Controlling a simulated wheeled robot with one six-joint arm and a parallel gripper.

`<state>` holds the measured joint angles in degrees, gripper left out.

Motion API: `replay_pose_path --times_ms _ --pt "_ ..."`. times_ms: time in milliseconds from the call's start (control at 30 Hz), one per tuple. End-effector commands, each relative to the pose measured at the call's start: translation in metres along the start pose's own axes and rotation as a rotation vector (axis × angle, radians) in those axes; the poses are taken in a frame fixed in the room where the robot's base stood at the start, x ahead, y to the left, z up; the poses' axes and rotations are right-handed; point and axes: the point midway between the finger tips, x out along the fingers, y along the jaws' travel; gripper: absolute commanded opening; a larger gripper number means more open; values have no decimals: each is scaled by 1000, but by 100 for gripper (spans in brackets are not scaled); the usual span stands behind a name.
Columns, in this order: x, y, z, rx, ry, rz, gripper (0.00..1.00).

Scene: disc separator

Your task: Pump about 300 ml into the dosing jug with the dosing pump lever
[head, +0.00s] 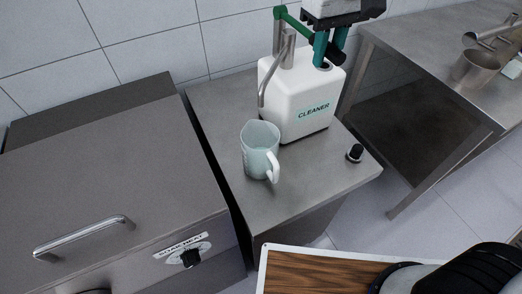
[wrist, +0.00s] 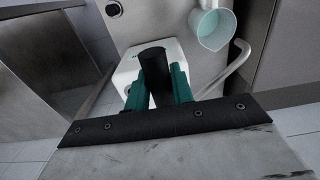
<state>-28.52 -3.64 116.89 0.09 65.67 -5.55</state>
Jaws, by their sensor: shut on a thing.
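The dosing pump stands on a white canister (head: 296,108) labelled CLEANER. Its green lever (head: 291,20) slopes down to the right and ends in a black grip (wrist: 153,62). My gripper (head: 327,55) is shut on this black grip; in the wrist view its teal fingers (wrist: 160,85) sit on both sides of it. A grey spout (head: 265,88) bends down from the pump towards the jug. The translucent dosing jug (head: 257,150) stands upright in front of the canister, handle to the right. Its inside looks pale teal in the wrist view (wrist: 213,28); I cannot read a level.
A black knob (head: 355,153) is on the steel bench (head: 300,180) right of the jug. A steel machine (head: 120,190) with a handle and dial is at left. Another steel table (head: 440,70) with a metal pot (head: 474,67) stands at right, across a gap.

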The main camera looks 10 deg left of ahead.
Motion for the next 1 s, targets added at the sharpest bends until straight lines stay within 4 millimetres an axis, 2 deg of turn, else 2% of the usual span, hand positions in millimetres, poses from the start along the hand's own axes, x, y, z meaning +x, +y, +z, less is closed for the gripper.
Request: replay_pose_path --times_ms 100,400,567,833,1000 --pt "0 0 1 0 -34 0 0" --pt "-43 0 -9 -1 -269 0 0" --pt "-53 0 -11 -1 -321 0 0" --pt "-88 0 -28 -1 -544 0 0" --pt "-98 0 -31 0 -603 0 0"
